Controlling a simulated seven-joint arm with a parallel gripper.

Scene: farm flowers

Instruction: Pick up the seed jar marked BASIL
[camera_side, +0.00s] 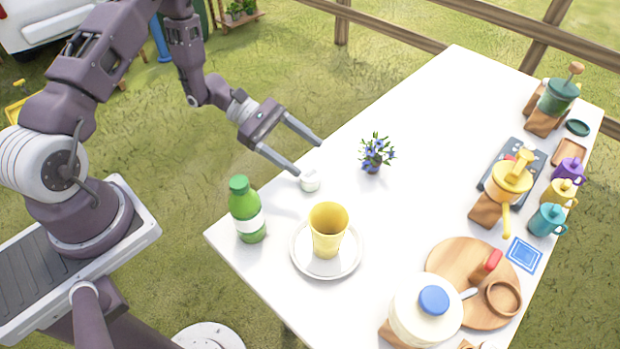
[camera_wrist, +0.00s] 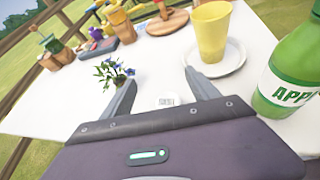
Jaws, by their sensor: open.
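A small white jar (camera_side: 310,181) stands on the table near its front edge, between the green bottle and the potted flowers. In the wrist view the jar (camera_wrist: 168,100) shows low between the fingers, partly cut off by my gripper's body; its label has dark lettering too small to read surely. My gripper (camera_side: 309,158) is open and empty, with its fingers reaching over the table edge. In the side view one fingertip appears right beside the jar's top; I cannot tell whether they touch. In the wrist view the spread fingers of my gripper (camera_wrist: 161,80) flank the jar.
A green bottle (camera_side: 248,222) and a yellow cup (camera_side: 327,235) on a white plate (camera_side: 301,265) stand near the jar. A potted blue flower (camera_side: 375,155) stands to its right. Pitchers, mugs and boards line the far side. The table's middle is clear.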

